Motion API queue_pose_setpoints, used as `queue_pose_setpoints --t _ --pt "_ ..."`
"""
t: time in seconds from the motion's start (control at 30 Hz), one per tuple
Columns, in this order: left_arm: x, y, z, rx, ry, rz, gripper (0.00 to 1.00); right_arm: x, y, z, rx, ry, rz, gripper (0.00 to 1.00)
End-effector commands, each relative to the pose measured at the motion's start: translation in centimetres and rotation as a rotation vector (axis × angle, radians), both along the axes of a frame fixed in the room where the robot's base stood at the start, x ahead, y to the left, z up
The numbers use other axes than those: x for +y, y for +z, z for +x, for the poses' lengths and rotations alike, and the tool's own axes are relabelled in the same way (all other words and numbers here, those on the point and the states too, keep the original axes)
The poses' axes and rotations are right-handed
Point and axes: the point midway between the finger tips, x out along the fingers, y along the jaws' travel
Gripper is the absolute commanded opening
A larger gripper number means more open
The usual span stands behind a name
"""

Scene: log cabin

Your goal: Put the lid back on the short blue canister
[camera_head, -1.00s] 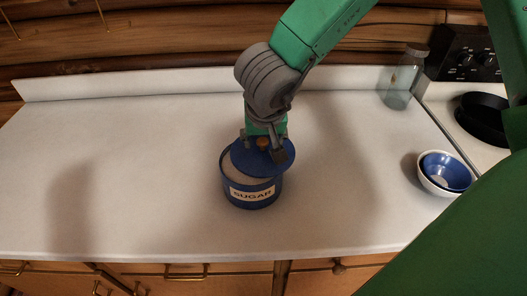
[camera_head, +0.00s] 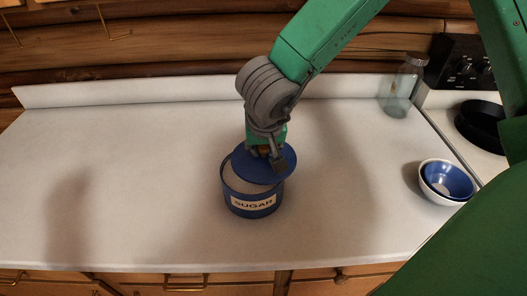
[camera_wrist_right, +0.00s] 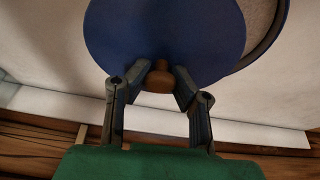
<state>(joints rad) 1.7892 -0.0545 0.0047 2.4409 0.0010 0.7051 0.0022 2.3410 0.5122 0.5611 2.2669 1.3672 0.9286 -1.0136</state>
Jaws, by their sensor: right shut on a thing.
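The short blue canister (camera_head: 252,205) stands upright on the counter with a "SUGAR" label on its front. Its pale contents show through the open left part of its mouth. The blue lid (camera_head: 285,160) is over the right and back part of the mouth, off-centre to the right; I cannot tell if it touches the rim. My right gripper (camera_head: 266,153) is above the lid, shut on its brown knob. In the right wrist view the fingers (camera_wrist_right: 159,85) close around the knob (camera_wrist_right: 159,77) of the lid (camera_wrist_right: 165,30), with the canister rim (camera_wrist_right: 272,42) beyond. My left gripper is not in view.
A white bowl with a blue bowl (camera_head: 448,180) inside stands at the right of the counter (camera_head: 130,180). A glass jar (camera_head: 401,88) stands at the back right. A black pan (camera_head: 483,122) is on the stove. The counter's left side is clear.

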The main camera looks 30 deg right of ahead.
Motion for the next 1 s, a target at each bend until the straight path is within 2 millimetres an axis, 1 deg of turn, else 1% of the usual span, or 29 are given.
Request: queue_pose_setpoints --t 0.03,0.3,0.4,0.47,0.57,0.7,0.8,0.9,1.0 --pt "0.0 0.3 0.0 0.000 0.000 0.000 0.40 0.0 1.1 0.1 -0.005 0.000 0.001 0.00" --pt "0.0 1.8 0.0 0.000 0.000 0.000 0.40 0.0 6.7 0.1 -0.008 -0.001 0.002 0.00" --pt "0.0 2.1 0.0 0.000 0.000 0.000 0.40 0.0 8.1 0.1 -0.005 -0.002 0.001 0.00" --pt "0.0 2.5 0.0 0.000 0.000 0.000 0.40 0.1 8.7 0.1 -0.005 -0.001 -0.001 0.00" --pt "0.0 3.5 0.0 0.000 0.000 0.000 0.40 0.8 8.9 0.1 -0.005 -0.003 -0.008 0.00" --pt "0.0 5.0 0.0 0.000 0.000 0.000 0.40 2.1 8.0 0.0 -0.006 -0.011 -0.008 0.00" --pt "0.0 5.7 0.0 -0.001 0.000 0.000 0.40 2.8 7.2 -0.2 -0.006 -0.017 -0.005 0.00" --pt "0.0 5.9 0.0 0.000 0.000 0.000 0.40 3.2 6.6 -0.4 -0.005 -0.021 -0.002 0.00" --pt "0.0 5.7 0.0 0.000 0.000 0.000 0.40 3.3 6.1 -0.4 -0.005 -0.023 0.002 0.00"
